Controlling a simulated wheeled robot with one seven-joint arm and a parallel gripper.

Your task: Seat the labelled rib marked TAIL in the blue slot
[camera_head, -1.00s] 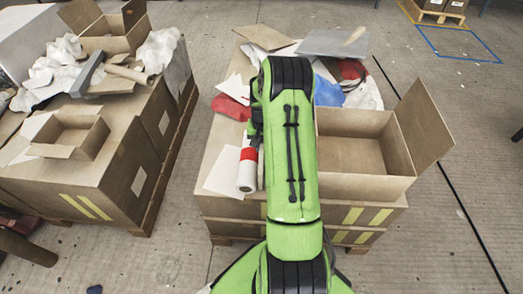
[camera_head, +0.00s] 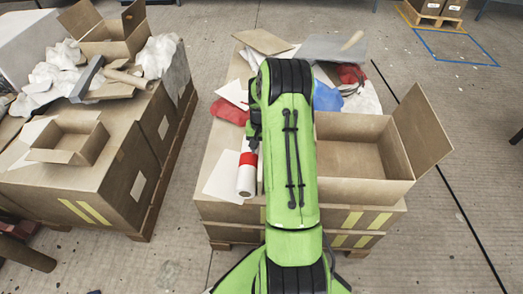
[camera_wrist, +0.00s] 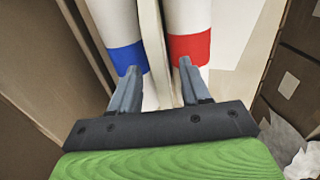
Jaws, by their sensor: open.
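In the wrist view, my gripper (camera_wrist: 159,67) is open. Its two grey fingers reach toward two white cylinders lying side by side. The left cylinder has a blue band (camera_wrist: 128,57) and the right one a red band (camera_wrist: 190,47). A narrow pale strip (camera_wrist: 151,40) runs between the cylinders, between the fingers; I cannot tell whether it is a rib or whether I touch it. No TAIL label is readable, and I cannot make out a blue slot. In the head view, my green arm hides most of this area; the red-banded cylinder (camera_head: 246,180) shows beside it.
An open cardboard box (camera_head: 362,160) stands right of my arm. Red cloth (camera_head: 229,111), blue cloth (camera_head: 327,96) and a grey sheet (camera_head: 328,47) lie behind. A second cluttered stack (camera_head: 85,185) stands left, with clear floor between (camera_head: 185,200).

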